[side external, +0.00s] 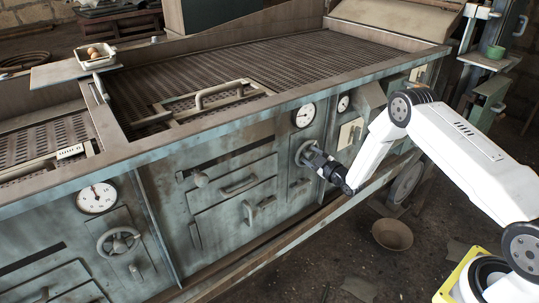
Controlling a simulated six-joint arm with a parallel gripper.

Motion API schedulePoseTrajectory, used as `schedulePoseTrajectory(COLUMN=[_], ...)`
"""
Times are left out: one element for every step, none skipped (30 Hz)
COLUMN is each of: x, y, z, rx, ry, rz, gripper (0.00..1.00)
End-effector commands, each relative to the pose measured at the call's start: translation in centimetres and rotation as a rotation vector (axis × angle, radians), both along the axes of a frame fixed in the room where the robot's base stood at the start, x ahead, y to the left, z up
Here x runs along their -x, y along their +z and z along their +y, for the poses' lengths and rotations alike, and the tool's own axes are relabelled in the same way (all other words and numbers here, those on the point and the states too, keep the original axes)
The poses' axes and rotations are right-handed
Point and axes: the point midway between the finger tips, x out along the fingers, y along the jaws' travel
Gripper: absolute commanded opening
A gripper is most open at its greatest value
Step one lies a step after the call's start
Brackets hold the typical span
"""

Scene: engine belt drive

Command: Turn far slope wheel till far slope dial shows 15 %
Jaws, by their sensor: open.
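A round wheel (299,152) on the front of the long grey-green machine is partly hidden behind my gripper (308,156). I take it as the far slope wheel. My gripper is open, with its fingers at the wheel; I cannot tell whether they touch it. A white round dial (304,116) sits just above this wheel and seems to be the far slope dial. Its needle and figures are too small to read.
A second dial (96,197) and spoked wheel (118,242) are at the left. A smaller dial (343,103) is right of the far one. Drawer handles (240,184) stick out left of my gripper. A bowl (392,234) stands on the floor below my arm.

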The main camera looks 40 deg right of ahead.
Motion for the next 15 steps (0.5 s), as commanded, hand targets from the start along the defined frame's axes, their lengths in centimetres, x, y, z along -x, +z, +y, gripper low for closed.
schedulePoseTrajectory(x=[-0.37,-0.55,-0.75,-0.87,-0.99,-1.11,-1.18,-1.23,-1.27,-1.29,-1.30,-1.30,-1.30,-1.29,-1.29], y=[0.00,0.01,0.01,0.02,0.04,0.05,0.05,0.05,0.04,0.04,0.03,0.03,0.03,0.03,0.03], z=[0.01,0.01,0.01,0.01,0.00,-0.01,-0.01,-0.01,0.00,0.00,0.00,0.00,0.00,0.00,0.00], rx=[0.000,0.001,0.000,0.000,0.000,0.000,0.000,0.000,0.000,0.000,0.000,0.000,0.000,0.000,0.000], ry=[0.000,0.000,0.000,0.000,-0.001,-0.001,-0.001,-0.001,-0.001,-0.001,-0.001,-0.001,-0.001,-0.001,-0.001], rz=[0.000,0.000,0.000,0.000,-0.001,-0.001,-0.001,-0.001,0.000,0.001,0.001,0.001,0.001,0.001,0.001], gripper=[0.60,0.60,0.60,0.60,0.60,0.60,0.60,0.60,0.60,0.60,0.60,0.60,0.60,0.60,0.60])
